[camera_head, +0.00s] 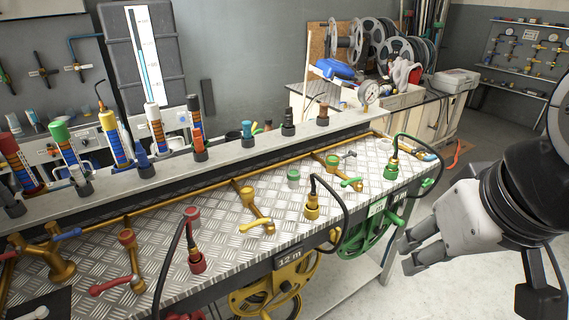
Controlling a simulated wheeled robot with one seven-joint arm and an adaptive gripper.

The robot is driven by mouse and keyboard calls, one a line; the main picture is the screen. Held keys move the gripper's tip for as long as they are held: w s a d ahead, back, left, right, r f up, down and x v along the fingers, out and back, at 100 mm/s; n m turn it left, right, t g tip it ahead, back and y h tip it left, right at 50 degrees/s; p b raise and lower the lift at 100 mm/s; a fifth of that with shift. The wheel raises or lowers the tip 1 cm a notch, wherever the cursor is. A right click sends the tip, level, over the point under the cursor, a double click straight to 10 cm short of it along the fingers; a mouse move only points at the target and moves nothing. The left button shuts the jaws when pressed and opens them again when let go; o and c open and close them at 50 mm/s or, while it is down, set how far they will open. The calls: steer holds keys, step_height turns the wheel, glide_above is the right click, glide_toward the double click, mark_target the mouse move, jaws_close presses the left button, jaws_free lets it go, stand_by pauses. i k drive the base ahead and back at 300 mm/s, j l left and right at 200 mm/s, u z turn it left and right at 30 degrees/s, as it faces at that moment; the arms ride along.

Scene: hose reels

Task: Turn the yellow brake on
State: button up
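A yellow hose reel (268,297) hangs under the front edge of the bench, below the "12 m" label; its lower part is cut off by the picture's edge. On the bench top above it are a yellow lever valve (257,226) on a brass pipe and a yellow hose fitting (311,207) with a black hose. I cannot tell for certain which yellow part is the brake. My gripper (404,256) is at the right, beyond the bench's right end and clear of the yellow parts. Its fingers point left, look apart and hold nothing.
A green reel (368,236) hangs to the right of the yellow one, nearer my gripper. A red lever valve (110,285) and a red fitting (196,262) are at the left. Black hoses loop over the bench's front edge. The floor at the right is clear.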

mark_target(335, 236)
steer(key=l+u, duration=0.15)
steer(key=u, duration=0.85)
steer(key=l+u, duration=0.25)
steer(key=l, duration=0.15)
steer(key=l+u, duration=0.25)
steer(key=l, duration=0.2)
steer(key=k+l+u, duration=0.25)
steer(key=l+u, duration=0.2)
steer(key=l, duration=0.35)
steer(key=k+l+u, duration=0.25)
steer(key=k+l, duration=0.2)
steer(key=l, duration=0.25)
steer(key=k+l+u, duration=0.1)
steer(key=l, duration=0.35)
steer(key=k+l, duration=0.3)
steer(key=l, duration=0.15)
steer(key=k+l, duration=0.2)
steer(key=l, duration=0.25)
steer(key=k+l+u, duration=0.1)
steer(key=l, duration=0.3)
steer(key=k+l, duration=0.3)
steer(key=l, duration=0.15)
steer(key=k+l+u, duration=0.1)
steer(key=k+l, duration=0.15)
steer(key=l, duration=0.15)
